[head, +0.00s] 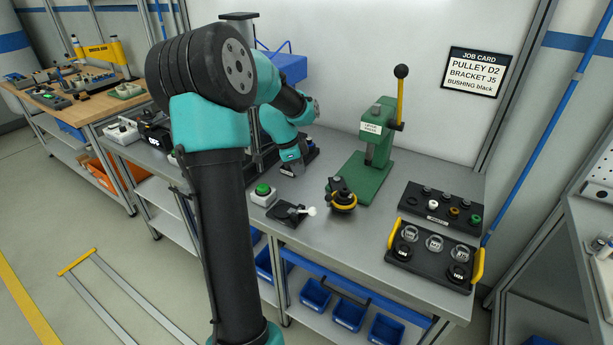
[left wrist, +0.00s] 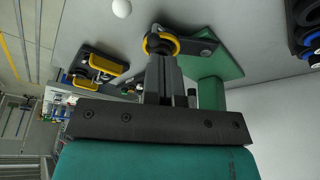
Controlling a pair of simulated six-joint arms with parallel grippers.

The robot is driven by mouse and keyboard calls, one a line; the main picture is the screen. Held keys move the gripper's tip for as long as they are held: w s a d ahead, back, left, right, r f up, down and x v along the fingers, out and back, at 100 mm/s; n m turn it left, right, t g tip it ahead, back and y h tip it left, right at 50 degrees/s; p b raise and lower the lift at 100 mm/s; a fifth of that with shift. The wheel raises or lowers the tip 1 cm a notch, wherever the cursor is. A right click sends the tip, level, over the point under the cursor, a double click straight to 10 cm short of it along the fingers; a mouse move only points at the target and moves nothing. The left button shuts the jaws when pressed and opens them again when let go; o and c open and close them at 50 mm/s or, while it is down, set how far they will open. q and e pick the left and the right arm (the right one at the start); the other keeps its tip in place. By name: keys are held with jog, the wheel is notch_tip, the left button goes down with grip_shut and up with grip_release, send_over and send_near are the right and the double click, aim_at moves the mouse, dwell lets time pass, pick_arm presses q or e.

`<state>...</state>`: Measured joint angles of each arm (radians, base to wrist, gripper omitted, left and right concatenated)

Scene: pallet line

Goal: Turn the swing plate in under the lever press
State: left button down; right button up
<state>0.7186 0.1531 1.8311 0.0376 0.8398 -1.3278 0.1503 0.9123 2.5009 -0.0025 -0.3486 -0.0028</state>
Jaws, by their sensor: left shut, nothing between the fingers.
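The green lever press (head: 378,150) stands on the bench, its yellow lever (head: 400,100) upright with a black knob. The black swing plate (head: 337,184), with a yellow ring (head: 343,200), sits at the front left of the press's green base, swung out from under the press head. My left gripper (head: 293,167) is shut and empty, to the left of the swing plate and above the bench. In the left wrist view its fingers (left wrist: 160,62) point toward the yellow ring (left wrist: 160,43) and overlap it in the picture; I cannot tell whether they touch. My right gripper is out of view.
A green push button (head: 263,190) and a black fixture with a white-tipped handle (head: 292,212) stand near the front edge. Right of the press are a black rack of small parts (head: 441,207) and a yellow-handled tray (head: 432,262). A job card (head: 477,72) hangs behind.

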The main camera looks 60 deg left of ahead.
pick_arm(q)
jog(key=x, duration=0.9)
jog(key=shift+f, duration=0.25)
jog(key=shift+w+d+f, duration=0.1)
jog(key=shift+w+d, duration=0.4)
jog(key=shift+w, duration=0.3)
jog(key=shift+w+d+f, duration=0.1)
jog(key=shift+w+d, duration=0.4)
jog(key=shift+w, duration=0.35)
